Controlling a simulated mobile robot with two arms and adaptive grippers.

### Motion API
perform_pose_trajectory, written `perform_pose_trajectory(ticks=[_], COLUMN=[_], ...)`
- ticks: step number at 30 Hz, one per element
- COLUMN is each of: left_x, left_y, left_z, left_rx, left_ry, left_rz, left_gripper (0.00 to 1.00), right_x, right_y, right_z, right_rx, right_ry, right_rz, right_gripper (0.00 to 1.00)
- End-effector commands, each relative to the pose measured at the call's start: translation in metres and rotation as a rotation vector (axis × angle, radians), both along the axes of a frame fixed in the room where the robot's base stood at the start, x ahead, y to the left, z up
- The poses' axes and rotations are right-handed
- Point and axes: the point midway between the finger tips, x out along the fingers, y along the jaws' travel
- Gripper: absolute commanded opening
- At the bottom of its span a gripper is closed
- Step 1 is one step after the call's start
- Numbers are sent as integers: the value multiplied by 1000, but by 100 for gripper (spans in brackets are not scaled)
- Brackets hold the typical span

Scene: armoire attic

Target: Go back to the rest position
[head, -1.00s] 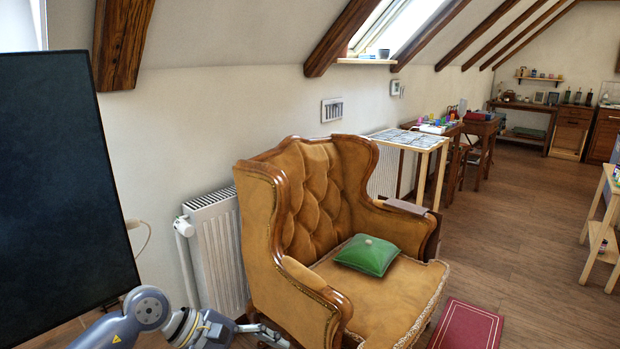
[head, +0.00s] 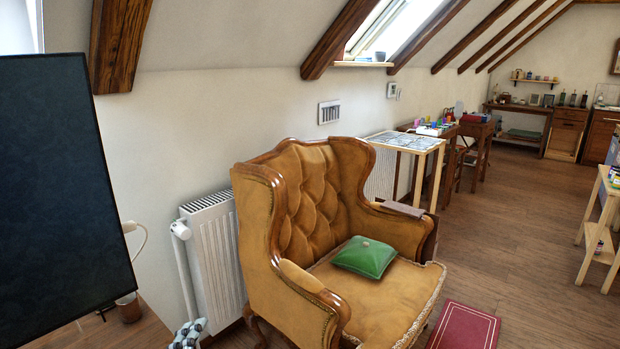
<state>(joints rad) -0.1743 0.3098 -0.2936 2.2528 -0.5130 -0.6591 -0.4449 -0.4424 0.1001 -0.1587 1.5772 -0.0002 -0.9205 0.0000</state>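A small part of my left gripper (head: 188,332) shows at the bottom edge of the head view, left of the armchair and in front of the radiator's lower end. Only its grey and dark joints are in the picture, and the rest is cut off below. I cannot tell whether it is open or shut, and I see nothing held in it. My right gripper is not in view.
A brown tufted armchair (head: 300,205) with a green cushion (head: 365,257) stands centre. A white radiator (head: 212,255) is behind its left side. A dark panel (head: 60,190) fills the left. A red mat (head: 464,328) lies front right. Open wooden floor (head: 500,240) stretches right.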

Motion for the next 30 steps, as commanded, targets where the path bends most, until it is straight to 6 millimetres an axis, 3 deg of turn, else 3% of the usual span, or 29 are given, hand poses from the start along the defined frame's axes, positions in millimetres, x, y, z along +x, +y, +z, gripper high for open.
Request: perform_pose_trajectory(ticks=[3, 6, 9, 13, 19, 21, 26, 30], left_x=[-42, -86, -131, -186, -264, -253, -245, -243], left_y=[21, 29, 30, 25, 11, 12, 10, 9], left_z=[-67, -114, -149, -179, -203, -224, -268, -315], left_rx=[-248, -426, -561, -688, -823, -811, -802, -793], left_ry=[271, 483, 661, 856, 1109, 1104, 1118, 1137], left_rz=[146, 267, 374, 494, 657, 653, 658, 664], left_gripper=[68, 68, 68, 68, 68, 68, 68, 68], right_x=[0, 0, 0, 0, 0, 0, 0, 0], right_y=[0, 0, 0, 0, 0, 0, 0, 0], right_z=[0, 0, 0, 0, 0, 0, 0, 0], right_rx=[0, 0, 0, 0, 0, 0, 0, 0], right_ry=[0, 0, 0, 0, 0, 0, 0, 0], right_rz=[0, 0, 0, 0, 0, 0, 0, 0], right_gripper=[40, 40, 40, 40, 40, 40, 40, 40])
